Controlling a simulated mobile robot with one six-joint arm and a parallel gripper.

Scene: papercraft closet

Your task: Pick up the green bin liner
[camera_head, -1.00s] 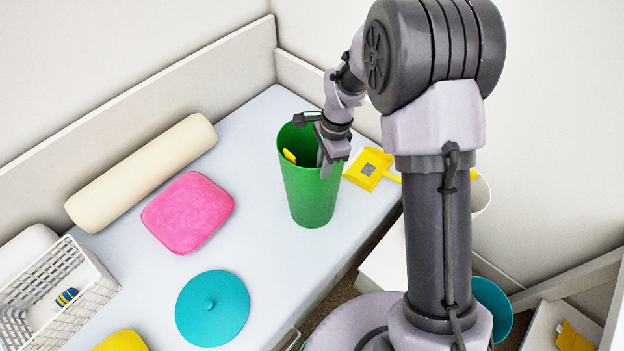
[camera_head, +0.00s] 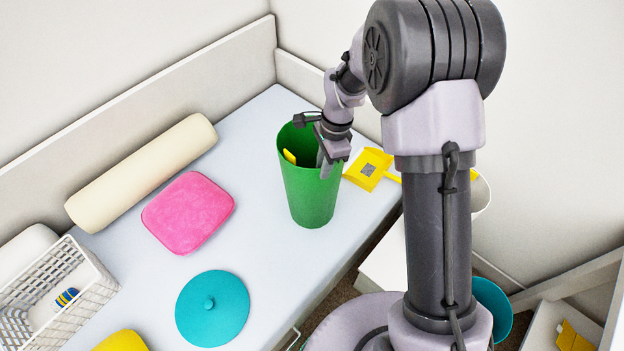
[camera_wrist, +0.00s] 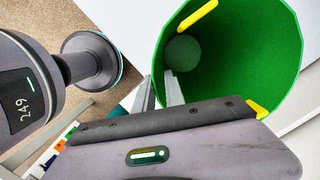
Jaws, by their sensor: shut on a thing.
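The green bin liner (camera_head: 309,194) is a tall, open-topped green cup shape standing upright on the pale bed-like surface. My gripper (camera_head: 327,160) is at its right rim and is shut on its wall, pointing down. In the wrist view the liner (camera_wrist: 262,50) fills the upper right, with its round bottom visible inside. The gripper fingers (camera_wrist: 160,92) show at its near rim there. Yellow handle-like pieces (camera_wrist: 198,17) show at two places on the rim. The part of the wall between the fingers is mostly hidden.
A yellow dustpan-like item (camera_head: 369,169) lies just right of the liner. A pink cushion (camera_head: 188,212), a teal lid (camera_head: 212,308), a cream bolster (camera_head: 141,172) and a white basket (camera_head: 62,290) lie to the left. Low walls (camera_head: 150,105) border the back.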

